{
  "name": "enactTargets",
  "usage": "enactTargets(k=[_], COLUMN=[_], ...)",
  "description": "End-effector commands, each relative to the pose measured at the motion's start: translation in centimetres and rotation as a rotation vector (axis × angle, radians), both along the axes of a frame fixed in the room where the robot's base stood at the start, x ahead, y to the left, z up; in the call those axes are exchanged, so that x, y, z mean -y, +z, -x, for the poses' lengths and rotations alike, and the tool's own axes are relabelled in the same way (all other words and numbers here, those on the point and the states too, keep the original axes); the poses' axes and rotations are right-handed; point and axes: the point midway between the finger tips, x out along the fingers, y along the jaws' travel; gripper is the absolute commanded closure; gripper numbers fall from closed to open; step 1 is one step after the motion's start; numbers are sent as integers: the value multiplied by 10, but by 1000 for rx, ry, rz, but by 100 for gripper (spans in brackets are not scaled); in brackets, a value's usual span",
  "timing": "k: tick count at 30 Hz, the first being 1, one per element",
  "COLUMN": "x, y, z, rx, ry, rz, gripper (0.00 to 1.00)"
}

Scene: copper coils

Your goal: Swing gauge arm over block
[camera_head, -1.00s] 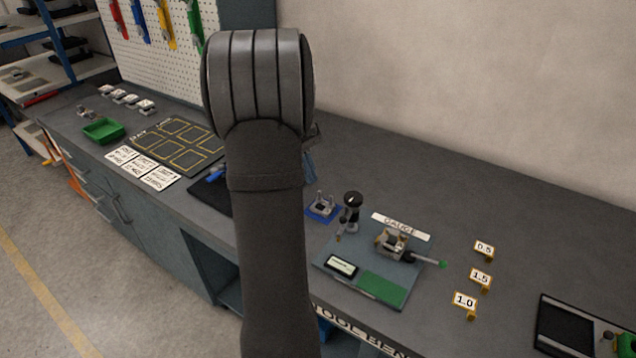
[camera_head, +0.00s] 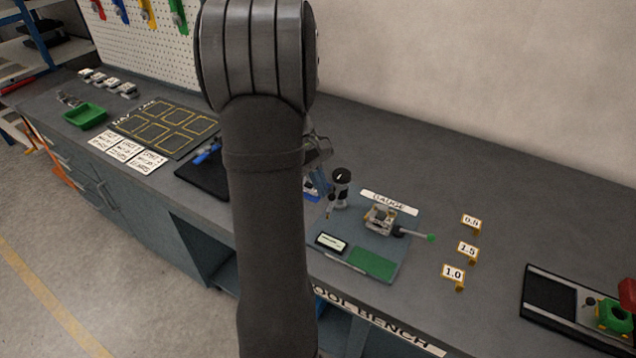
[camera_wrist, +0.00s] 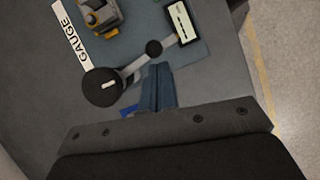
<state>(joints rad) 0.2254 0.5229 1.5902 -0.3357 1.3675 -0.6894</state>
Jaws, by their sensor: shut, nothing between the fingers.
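The gauge stand with its round black top (camera_head: 341,177) is on the grey-blue gauge plate (camera_head: 405,235); in the wrist view the top (camera_wrist: 102,87) is large. Its grey gauge arm (camera_wrist: 133,66) reaches up and right to a small black knob (camera_wrist: 153,48), pointing away from the block. The metal block (camera_head: 380,216) sits in a holder on the plate, with the green-tipped lever to its right; it also shows in the wrist view (camera_wrist: 98,16). My gripper (camera_wrist: 160,70) is shut and empty, its blue fingers close to the gauge arm. Whether they touch it I cannot tell.
A small display (camera_head: 332,243) and a green pad (camera_head: 373,264) are on the plate. Yellow number tags (camera_head: 453,273) stand to the right. A black tray (camera_head: 545,300) lies farther right. My forearm hides the middle of the bench. The back right is clear.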

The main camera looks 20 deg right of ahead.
Motion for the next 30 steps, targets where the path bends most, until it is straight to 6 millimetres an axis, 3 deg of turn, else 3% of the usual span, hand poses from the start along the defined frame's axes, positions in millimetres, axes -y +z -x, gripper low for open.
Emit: enactTargets(k=[21, 30], x=[3, 9], y=[0, 0], z=[6, 13], rx=[-1, 1], ry=[91, 216], rz=[0, 1], gripper=[100, 100])
